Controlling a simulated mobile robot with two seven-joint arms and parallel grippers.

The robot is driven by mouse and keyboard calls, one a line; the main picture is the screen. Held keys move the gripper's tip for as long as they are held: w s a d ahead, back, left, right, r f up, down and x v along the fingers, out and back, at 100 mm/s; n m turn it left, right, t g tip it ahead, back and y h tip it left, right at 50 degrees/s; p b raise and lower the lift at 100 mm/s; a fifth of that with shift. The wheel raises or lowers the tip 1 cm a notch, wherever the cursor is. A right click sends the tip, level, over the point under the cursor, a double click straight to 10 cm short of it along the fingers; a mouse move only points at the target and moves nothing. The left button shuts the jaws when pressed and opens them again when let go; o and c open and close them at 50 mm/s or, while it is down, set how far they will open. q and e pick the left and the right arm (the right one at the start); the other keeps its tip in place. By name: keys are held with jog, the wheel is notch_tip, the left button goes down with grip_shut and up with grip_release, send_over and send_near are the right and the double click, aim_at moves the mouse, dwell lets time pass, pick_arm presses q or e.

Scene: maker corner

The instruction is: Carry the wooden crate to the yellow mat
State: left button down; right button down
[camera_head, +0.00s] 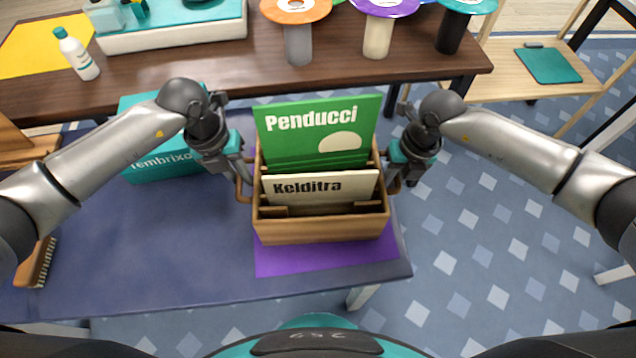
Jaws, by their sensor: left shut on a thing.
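The wooden crate (320,229) is upright over a purple mat (325,260) on the blue table; I cannot tell whether it touches the mat. It holds a green "Penducci" board (285,140) and a cream "Kelditra" board (350,187). My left gripper (243,180) is shut on the crate's left handle. My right gripper (394,178) is at the crate's right handle; its fingers are partly hidden, so its grip is unclear. The yellow mat (32,50) lies at the far left on the dark wooden table, partly cut off by the picture edge.
Several coloured-top stands line the dark table (200,75). A teal box (150,172) and a brush (38,262) are left of the crate.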

pick_arm(q)
jog(key=shift+r, duration=0.15)
pick_arm(e)
jog(key=shift+r, duration=0.15)
